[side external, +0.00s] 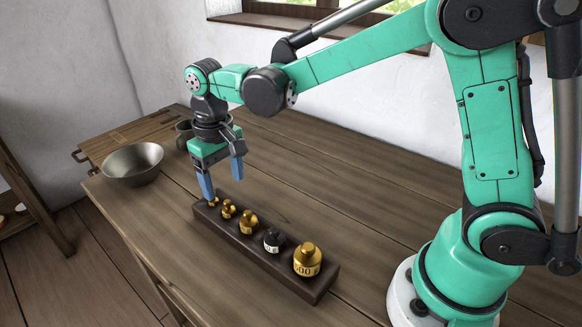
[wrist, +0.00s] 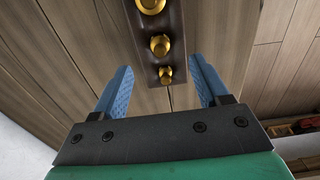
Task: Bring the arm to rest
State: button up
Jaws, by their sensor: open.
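My gripper (side external: 222,178) has blue fingers and is at the far left end of a dark wooden weight block (side external: 318,287). In the wrist view my gripper (wrist: 160,88) is open, with a finger on either side of the block's end. The smallest brass weight (wrist: 166,74) stands in the block between the fingers, and they do not appear to touch it.
A metal bowl (side external: 133,163) stands on the wooden table (side external: 330,180) left of my gripper. A small grey cup (side external: 184,133) is partly hidden behind the gripper. The table behind the block is clear. A white wall with a window (side external: 285,12) is at the back.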

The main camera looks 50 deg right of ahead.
jog(key=s+d+r+t, duration=0.4)
jog(key=s+d+t, duration=0.3)
jog(key=s, duration=0.3)
jog(key=shift+r, duration=0.3)
dwell(0.6)
